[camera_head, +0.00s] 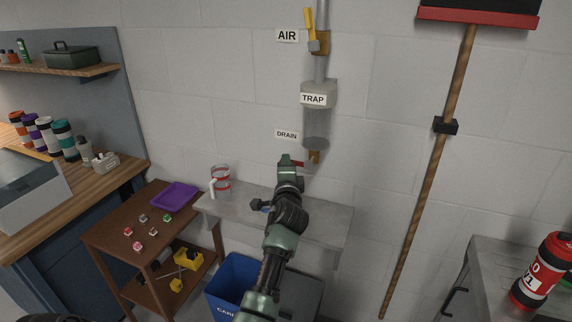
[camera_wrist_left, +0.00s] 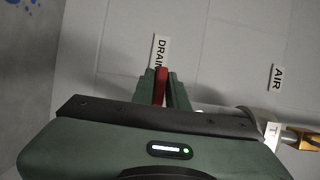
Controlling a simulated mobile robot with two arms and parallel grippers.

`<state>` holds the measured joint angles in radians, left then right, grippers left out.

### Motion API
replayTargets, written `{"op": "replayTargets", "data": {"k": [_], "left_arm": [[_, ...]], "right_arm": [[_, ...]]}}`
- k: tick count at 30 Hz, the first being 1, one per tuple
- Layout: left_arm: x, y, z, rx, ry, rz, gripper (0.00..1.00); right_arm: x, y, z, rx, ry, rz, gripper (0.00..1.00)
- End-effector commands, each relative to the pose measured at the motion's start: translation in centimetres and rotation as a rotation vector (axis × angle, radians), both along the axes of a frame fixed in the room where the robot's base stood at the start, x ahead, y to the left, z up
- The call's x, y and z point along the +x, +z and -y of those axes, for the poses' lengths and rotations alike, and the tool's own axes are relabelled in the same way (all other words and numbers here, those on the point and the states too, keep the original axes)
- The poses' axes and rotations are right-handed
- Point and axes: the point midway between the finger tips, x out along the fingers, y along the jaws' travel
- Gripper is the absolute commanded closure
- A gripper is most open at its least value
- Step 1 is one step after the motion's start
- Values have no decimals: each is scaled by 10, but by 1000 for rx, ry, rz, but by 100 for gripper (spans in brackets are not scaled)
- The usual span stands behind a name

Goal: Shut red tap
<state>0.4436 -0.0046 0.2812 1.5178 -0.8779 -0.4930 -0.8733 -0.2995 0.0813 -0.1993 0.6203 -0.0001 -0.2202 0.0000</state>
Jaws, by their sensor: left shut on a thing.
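The red tap handle (camera_head: 298,163) shows at the drain under the trap, beside the brass outlet (camera_head: 314,157). My left gripper (camera_head: 288,160) is at the handle, its arm reaching up from below. In the left wrist view the red tap handle (camera_wrist_left: 160,86) stands between the two green fingers of my left gripper (camera_wrist_left: 161,88), which are shut on it. The fingers hide part of the handle, and the tap's body is out of sight there. My right gripper is not in view.
A yellow air lever (camera_head: 309,24) is higher on the pipe, above the trap (camera_head: 319,95). A metal shelf (camera_head: 325,222) with a red-banded jug (camera_head: 221,180) is below. A blue bin (camera_head: 232,278) stands underneath. A broom (camera_head: 436,160) leans at the right.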

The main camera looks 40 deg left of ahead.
Motion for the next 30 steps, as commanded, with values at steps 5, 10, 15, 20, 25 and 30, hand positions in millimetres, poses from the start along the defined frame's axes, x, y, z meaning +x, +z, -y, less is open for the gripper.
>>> {"op": "replayTargets", "data": {"k": [5, 10, 15, 20, 25, 30], "left_arm": [[0, -3, 1, -7, 0, -3, 83], [0, -3, 1, -5, 0, -3, 67], [0, -1, 0, -3, 0, -2, 67], [-8, -3, 7, -2, -1, -2, 67], [-32, -4, 24, -3, -1, -1, 67], [-53, -4, 39, -4, -1, -2, 67]], "right_arm": [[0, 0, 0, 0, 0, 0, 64], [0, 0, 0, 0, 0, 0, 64], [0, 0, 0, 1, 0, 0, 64], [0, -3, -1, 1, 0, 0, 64], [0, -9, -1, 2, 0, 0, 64], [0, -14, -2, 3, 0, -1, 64]]}}
